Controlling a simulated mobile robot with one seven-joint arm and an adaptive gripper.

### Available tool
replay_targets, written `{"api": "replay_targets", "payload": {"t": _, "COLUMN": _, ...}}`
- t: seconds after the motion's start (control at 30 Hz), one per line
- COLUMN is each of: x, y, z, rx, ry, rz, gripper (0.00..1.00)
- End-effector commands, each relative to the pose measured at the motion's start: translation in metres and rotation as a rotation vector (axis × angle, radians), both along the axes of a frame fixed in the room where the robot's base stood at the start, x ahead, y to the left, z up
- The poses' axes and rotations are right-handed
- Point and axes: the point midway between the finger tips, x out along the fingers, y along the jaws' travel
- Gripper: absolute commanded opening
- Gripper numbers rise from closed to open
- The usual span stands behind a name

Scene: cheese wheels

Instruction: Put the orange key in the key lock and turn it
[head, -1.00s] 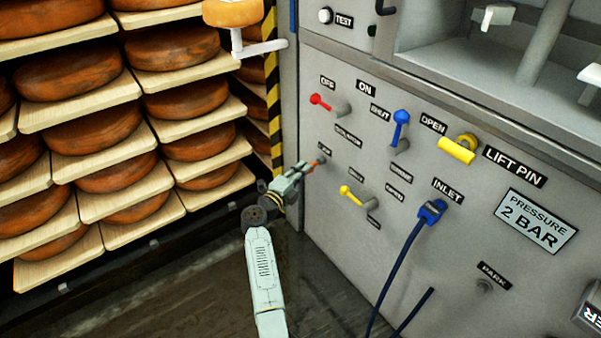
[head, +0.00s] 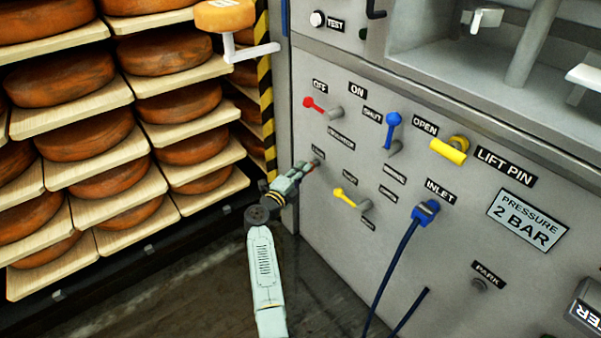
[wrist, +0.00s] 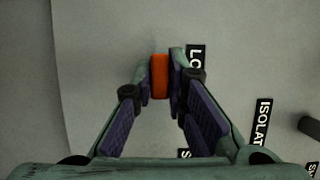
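The orange key (wrist: 160,76) stands at the grey panel beside the partly hidden lock label (wrist: 195,58) in the wrist view. My gripper (wrist: 161,80) has one fingertip on each side of the key, close against it, and looks shut on it. In the head view my gripper (head: 304,169) reaches from the left to the key lock (head: 317,160), below the lock label (head: 318,153). Only a small reddish bit of the key shows there. The key's front end is hidden, so I cannot tell how deep it sits in the lock.
The panel carries a red lever (head: 316,103), a blue lever (head: 392,128), a yellow lever (head: 345,196) and a yellow lift pin handle (head: 448,150). A blue hose (head: 394,265) hangs from the inlet. Racks of cheese wheels (head: 100,145) stand at left.

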Motion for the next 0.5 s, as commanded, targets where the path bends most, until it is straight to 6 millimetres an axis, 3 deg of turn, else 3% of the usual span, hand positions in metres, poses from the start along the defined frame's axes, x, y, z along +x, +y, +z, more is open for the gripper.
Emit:
{"api": "replay_targets", "payload": {"t": 0.3, "x": -0.0003, "y": 0.0005, "z": 0.0, "rx": 0.0, "ry": 0.0, "rz": 0.0, "gripper": 0.35}}
{"api": "replay_targets", "payload": {"t": 0.5, "x": -0.0003, "y": 0.0006, "z": 0.0, "rx": 0.0, "ry": 0.0, "rz": 0.0, "gripper": 0.36}}
